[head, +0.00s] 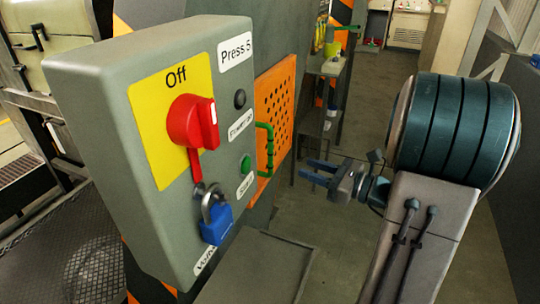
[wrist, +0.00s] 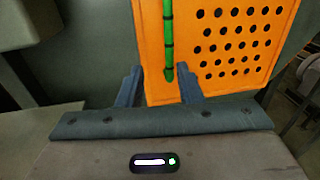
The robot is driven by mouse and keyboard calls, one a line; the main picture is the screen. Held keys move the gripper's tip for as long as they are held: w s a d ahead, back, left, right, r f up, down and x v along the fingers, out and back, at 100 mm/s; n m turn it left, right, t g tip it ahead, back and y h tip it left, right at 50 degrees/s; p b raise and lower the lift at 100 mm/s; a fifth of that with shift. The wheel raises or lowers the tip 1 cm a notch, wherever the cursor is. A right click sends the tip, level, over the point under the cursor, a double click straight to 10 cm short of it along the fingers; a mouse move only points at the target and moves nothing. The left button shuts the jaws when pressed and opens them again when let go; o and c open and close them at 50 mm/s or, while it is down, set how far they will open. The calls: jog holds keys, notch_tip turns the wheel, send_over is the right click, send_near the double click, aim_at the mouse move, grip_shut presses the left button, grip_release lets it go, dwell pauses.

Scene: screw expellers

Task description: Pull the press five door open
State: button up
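The press five door is an orange panel with round holes (head: 278,95), behind the grey control box in the head view. It also fills the upper right of the wrist view (wrist: 225,75). It looks close to flush with the press face. Its green bar handle (head: 267,150) stands upright on the door's near side; its lower end shows in the wrist view (wrist: 168,45), between the lines of my fingers. My gripper (head: 306,172) is open and empty, right of the handle and apart from it in the head view. Its fingers (wrist: 158,85) point at the door.
The grey control box (head: 100,115), labelled Press 5, carries a red switch (head: 193,121) at Off and a blue padlock (head: 216,219). A grey ledge (head: 262,270) lies below the door. Open floor (head: 385,100) lies behind my gripper.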

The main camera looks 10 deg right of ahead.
aim_at(272, 151)
jog(key=shift+m+t, duration=0.3)
jog(key=x, duration=0.4)
jog(key=p+x, duration=0.1)
jog(key=x, duration=0.8)
jog(key=shift+w+d+f+p, duration=0.2)
jog(key=shift+w+d+p, duration=0.15)
jog(key=shift+w, duration=0.15)
